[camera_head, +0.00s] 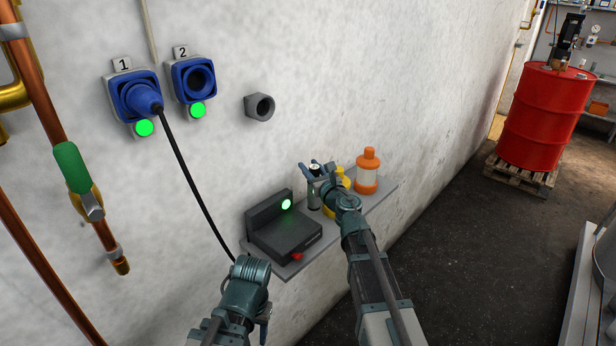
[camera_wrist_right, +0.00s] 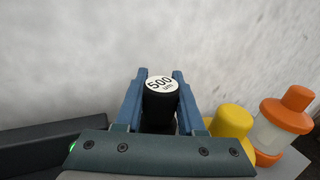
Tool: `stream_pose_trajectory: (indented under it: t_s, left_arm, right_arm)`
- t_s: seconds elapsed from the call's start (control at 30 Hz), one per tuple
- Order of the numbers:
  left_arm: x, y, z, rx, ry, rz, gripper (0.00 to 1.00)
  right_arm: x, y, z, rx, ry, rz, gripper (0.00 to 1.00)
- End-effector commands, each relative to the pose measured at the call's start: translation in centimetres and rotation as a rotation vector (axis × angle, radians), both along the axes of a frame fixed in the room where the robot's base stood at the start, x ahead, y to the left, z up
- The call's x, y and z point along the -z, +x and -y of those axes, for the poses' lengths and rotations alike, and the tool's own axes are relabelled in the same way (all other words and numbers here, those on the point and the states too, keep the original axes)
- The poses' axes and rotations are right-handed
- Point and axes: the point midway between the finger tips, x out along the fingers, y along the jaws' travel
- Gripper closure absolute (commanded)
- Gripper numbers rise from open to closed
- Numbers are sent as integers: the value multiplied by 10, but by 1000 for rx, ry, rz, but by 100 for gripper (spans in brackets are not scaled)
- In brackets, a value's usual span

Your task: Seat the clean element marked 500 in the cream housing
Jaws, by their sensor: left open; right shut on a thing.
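The element marked 500 (camera_wrist_right: 161,95) is a dark cylinder with a white top label reading "500 um". My right gripper (camera_wrist_right: 160,88) is shut on it, with a blue finger on each side. In the head view this gripper (camera_head: 318,172) is above the wall shelf, and the element (camera_head: 314,194) hangs upright between its fingers. I cannot tell whether the element touches the shelf. My left gripper (camera_head: 264,316) is open, low in front of the shelf, and mostly hidden by its own wrist. I cannot pick out a cream housing in either view.
The grey shelf (camera_head: 286,270) carries a black device (camera_head: 285,236) with a green light, a yellow container (camera_head: 331,206) partly behind my right gripper, and an orange-capped jar (camera_head: 367,177). Blue sockets, one plugged with a black cable (camera_head: 188,175), are on the wall. A red drum (camera_head: 541,115) stands far right.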

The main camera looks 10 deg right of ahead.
Motion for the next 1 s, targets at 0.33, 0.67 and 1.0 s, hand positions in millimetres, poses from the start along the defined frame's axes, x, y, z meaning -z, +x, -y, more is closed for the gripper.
stream_pose_trajectory:
  t_s: [0.33, 0.67, 1.0]
  left_arm:
    - [37, 0, 0, 0, 0, 0, 50]
    - [36, 0, 0, 0, 0, 0, 50]
    - [38, 0, 0, 0, 0, 0, 50]
  right_arm:
    - [37, 8, -6, 0, 0, 0, 100]
    - [36, 8, -6, 0, 0, 0, 100]
    - [38, 8, -6, 0, 0, 0, 50]
